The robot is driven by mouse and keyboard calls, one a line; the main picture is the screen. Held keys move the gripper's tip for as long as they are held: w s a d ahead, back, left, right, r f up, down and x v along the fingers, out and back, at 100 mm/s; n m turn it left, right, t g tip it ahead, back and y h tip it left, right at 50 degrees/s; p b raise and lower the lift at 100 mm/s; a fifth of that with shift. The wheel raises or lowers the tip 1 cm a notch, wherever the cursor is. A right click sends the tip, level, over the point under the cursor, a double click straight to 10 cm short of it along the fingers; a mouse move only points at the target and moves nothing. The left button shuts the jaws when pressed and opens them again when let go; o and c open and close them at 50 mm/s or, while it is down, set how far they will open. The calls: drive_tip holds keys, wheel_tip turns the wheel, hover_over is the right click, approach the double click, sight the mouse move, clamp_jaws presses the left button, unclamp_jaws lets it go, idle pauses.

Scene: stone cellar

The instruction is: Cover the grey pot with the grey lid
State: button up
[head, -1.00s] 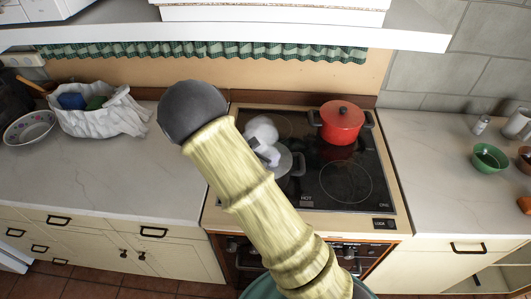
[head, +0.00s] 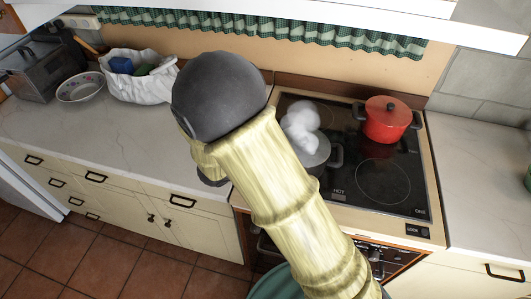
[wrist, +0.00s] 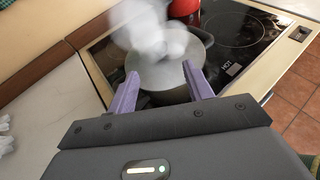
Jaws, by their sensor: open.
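The grey pot (head: 318,157) stands on the front left part of the black stove top, with a dark handle at its right. White steam hangs over it. In the wrist view, a round grey top (wrist: 165,72) lies just beyond my fingertips, partly veiled by steam. I cannot tell whether this is the grey lid on the pot or the pot's inside, and no separate lid shows. My gripper (wrist: 160,83) is open, with two purple fingers apart and nothing seen between them. My arm hides it in the head view.
A red lidded pot (head: 388,120) stands on the back right of the stove (head: 400,190). A white bag (head: 140,82) and a bowl (head: 80,88) sit on the left counter (head: 95,125), whose front is clear. A shelf edge overhangs the stove.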

drive_tip(key=v, duration=0.4)
drive_tip(key=shift+s+a, duration=0.1)
idle(0.7)
drive_tip(key=s+d+m+g+y, duration=0.3)
drive_tip(key=s+d+m+y, duration=0.2)
drive_tip(key=m, duration=0.8)
drive_tip(key=s+d+m+g+y, duration=0.3)
drive_tip(key=s+d+m+y, duration=0.2)
drive_tip(key=m, duration=0.7)
drive_tip(key=shift+s+d+m+y, duration=0.3)
drive_tip(key=shift+s+d+m, duration=0.1)
drive_tip(key=shift+d, duration=0.85)
